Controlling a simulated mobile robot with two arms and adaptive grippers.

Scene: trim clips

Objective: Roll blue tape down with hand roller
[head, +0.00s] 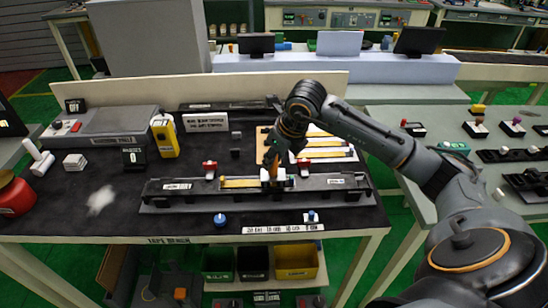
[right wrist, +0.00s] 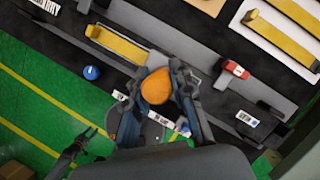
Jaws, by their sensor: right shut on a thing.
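My right gripper (head: 276,163) is shut on an orange-handled tool, which I take to be the hand roller (head: 272,173). It is held over the middle of the long dark fixture (head: 335,183), beside the right end of a yellow strip (head: 240,183). In the right wrist view, the tool's rounded orange end (right wrist: 156,86) sits between the fingers (right wrist: 158,78). The roller's lower end is hidden, so contact is unclear. No blue tape shows clearly on the strip. A dark claw-like shape, perhaps my left gripper (right wrist: 88,143), shows low in the right wrist view.
A yellow device (head: 164,137) and white T-shaped tool (head: 38,159) are at left. A board with yellow strips (head: 318,147) lies behind. The front-left mat is mostly clear.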

